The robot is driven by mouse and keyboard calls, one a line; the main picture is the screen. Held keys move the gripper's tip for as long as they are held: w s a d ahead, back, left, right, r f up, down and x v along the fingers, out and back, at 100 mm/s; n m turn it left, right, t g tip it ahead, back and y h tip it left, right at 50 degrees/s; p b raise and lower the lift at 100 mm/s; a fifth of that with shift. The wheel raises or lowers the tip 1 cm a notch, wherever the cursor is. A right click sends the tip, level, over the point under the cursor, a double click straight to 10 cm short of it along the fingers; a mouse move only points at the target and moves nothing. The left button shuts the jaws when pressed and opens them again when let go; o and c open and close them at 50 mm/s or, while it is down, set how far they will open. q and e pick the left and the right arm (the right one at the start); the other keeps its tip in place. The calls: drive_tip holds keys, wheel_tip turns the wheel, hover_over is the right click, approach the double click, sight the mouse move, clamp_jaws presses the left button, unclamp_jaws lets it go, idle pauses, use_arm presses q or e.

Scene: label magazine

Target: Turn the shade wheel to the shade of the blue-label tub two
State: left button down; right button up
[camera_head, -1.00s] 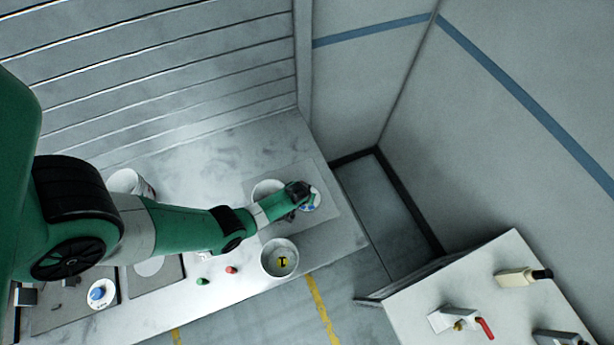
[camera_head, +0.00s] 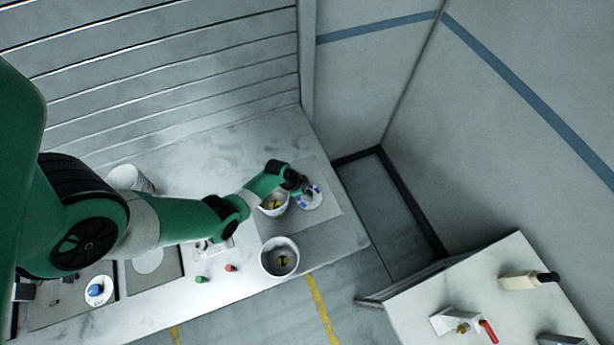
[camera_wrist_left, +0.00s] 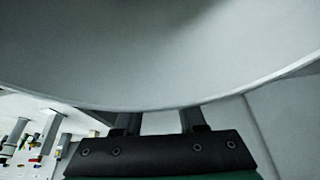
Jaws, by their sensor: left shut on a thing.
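The shade wheel (camera_head: 312,203), a small white disc with blue patches, sits on a grey mat at the right end of the bench. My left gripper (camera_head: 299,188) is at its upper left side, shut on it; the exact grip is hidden. A white tub (camera_head: 273,209) with a yellow and black mark inside stands just left, partly under my arm. No blue label can be read on either. In the left wrist view a large pale curved surface (camera_wrist_left: 160,60) hides the fingertips. My right gripper is out of view.
A white bucket (camera_head: 128,178) stands at the back left. A white disc with a blue knob (camera_head: 97,291) lies at the front left. Small green (camera_head: 201,279) and red (camera_head: 231,268) pieces lie near the front edge. A separate table (camera_head: 450,285) stands at lower right.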

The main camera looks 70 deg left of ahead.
use_arm(q)
drive_tip(key=m+h+p, duration=0.1)
drive_tip(key=m, duration=0.2)
drive_tip(key=shift+a, duration=0.15)
drive_tip(key=m+g+h, duration=0.1)
drive_tip(key=m, duration=0.1)
drive_tip(key=shift+a+m, duration=0.1)
drive_tip(key=shift+m, duration=0.2)
drive_tip(key=m+b, duration=0.2)
drive_tip(key=m, duration=0.1)
drive_tip(key=shift+w+a+f+g+h, duration=0.1)
drive_tip(key=shift+w+f+g+h, duration=0.1)
drive_tip(key=shift+g+h, duration=0.15)
drive_tip(key=shift+r+m+g+h+b, duration=0.1)
drive_tip(key=shift+m+g+h+b, duration=0.2)
drive_tip(key=shift+m+b, duration=0.7)
drive_tip(key=shift+m, duration=0.3)
drive_tip(key=c, duration=0.5)
unclamp_jaws()
drive_tip(key=shift+r, duration=0.1)
